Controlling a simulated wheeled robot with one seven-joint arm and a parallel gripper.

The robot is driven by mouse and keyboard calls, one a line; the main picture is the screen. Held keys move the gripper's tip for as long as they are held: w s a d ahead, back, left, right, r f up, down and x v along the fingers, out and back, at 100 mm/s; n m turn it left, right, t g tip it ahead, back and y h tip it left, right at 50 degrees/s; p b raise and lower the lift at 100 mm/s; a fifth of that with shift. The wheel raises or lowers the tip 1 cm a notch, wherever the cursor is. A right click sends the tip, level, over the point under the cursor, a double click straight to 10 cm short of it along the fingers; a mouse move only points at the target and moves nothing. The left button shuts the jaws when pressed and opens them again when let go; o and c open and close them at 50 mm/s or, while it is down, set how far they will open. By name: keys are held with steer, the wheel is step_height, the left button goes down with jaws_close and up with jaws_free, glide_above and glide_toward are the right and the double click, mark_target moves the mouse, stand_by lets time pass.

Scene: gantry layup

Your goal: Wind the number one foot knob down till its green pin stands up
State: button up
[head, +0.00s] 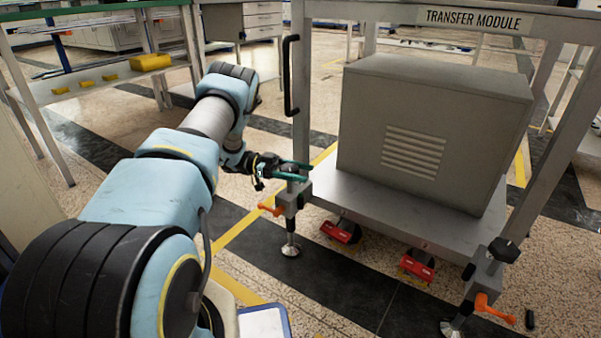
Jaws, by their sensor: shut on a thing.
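The transfer module is a grey metal frame with a foot at each near corner. My gripper (296,171) has teal fingers and reaches in from the left to the top of the left foot bracket (291,200). It is shut on the knob there, which the fingers mostly hide. An orange lever (271,209) sticks out left of this bracket, and the foot pad (291,249) is below it near the floor. A second black foot knob (503,250) stands on the right corner, with its own orange lever (490,308). I cannot make out a green pin or read a foot number.
A grey vented cabinet (435,130) stands on the module's lower shelf (385,207). Two red caster pedals (341,232) (417,268) show under its edge. A black handle (290,76) is on the left post. A workbench (90,85) stands at the back left.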

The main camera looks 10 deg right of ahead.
stand_by(0.3)
steer(key=o, duration=1.4)
steer(key=shift+c, duration=0.2)
steer(key=p+v, duration=0.2)
steer(key=v, duration=0.8)
steer(key=shift+w+a, duration=0.25)
